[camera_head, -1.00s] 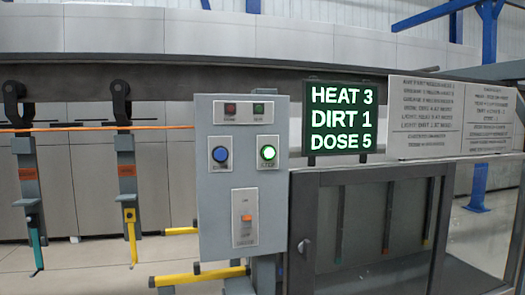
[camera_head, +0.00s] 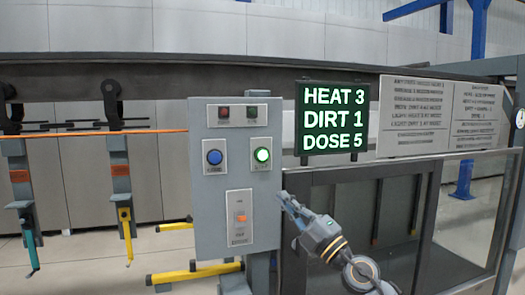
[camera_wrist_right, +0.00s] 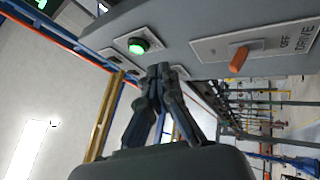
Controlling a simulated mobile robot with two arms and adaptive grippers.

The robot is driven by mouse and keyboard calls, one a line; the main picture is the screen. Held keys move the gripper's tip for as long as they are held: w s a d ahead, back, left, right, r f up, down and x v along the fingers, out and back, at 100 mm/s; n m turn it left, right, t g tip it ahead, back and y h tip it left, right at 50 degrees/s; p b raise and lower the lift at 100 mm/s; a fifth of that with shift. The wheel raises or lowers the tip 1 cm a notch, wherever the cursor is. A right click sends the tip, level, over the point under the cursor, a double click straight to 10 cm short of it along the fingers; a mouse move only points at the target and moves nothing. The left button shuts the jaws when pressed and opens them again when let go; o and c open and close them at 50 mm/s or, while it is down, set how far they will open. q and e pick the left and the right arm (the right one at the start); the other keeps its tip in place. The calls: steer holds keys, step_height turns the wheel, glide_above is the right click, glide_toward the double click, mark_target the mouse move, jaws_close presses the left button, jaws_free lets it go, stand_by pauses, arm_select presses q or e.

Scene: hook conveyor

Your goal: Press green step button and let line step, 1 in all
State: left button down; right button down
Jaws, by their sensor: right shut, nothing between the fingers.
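The green step button (camera_head: 262,155) is lit on the right side of the grey control panel (camera_head: 212,183); it also glows in the right wrist view (camera_wrist_right: 138,46). My right gripper (camera_head: 285,198) is shut and empty, just right of the panel and below the green button in the head view. In the right wrist view its closed fingertips (camera_wrist_right: 160,70) point toward the panel, apart from the button in the picture. A blue button (camera_head: 214,157) sits left of the green one. My left gripper is not in view.
An orange drive switch (camera_head: 240,217) sits low on the panel. A display (camera_head: 331,118) reads HEAT 3, DIRT 1, DOSE 5. Hangers with a teal hook (camera_head: 31,248) and a yellow hook (camera_head: 126,235) hang at left. Yellow bars (camera_head: 190,274) stick out below the panel.

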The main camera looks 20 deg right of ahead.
steer(key=s+a+r+n+y, duration=0.1)
steer(key=s+r+n, duration=0.1)
steer(key=r, duration=0.2)
steer(key=s+a+r+n+g+y, duration=0.1)
steer(key=s+r+n+y, duration=0.1)
steer(key=r, duration=0.3)
steer(key=shift+s+a+p, duration=0.25)
steer(key=shift+a+p, duration=0.05)
steer(key=shift+p, duration=0.1)
steer(key=b, duration=0.9)
glide_toward(262, 155)
steer(key=w+a+r, duration=0.3)
steer(key=a+r, duration=0.1)
steer(key=shift+r, duration=0.2)
steer(key=shift+w, duration=0.35)
